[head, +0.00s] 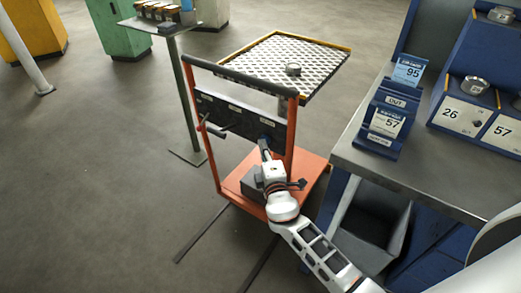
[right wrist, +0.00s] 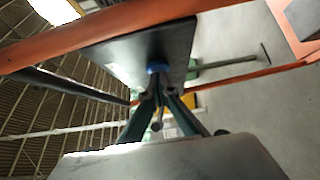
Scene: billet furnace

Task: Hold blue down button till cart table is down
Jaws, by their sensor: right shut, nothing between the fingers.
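The orange cart has a dark control panel (head: 226,114) between its uprights, under a dark handle bar. Its table (head: 268,62), a patterned metal plate with a yellow edge, stands raised, near the height of the handle bar. My right gripper (head: 263,146) is shut and empty, with its tips at the right part of the panel. In the right wrist view, the blue button (right wrist: 157,67) shows directly ahead of the shut fingertips (right wrist: 157,88). They appear to meet it; I cannot tell whether it is pressed in. My left gripper is not in view.
The cart's orange base (head: 312,172) lies below the panel. A grey workbench (head: 358,152) with blue holders and number cards stands close on the right, with a grey bin (head: 372,225) under it. A small stand (head: 190,95) is behind left.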

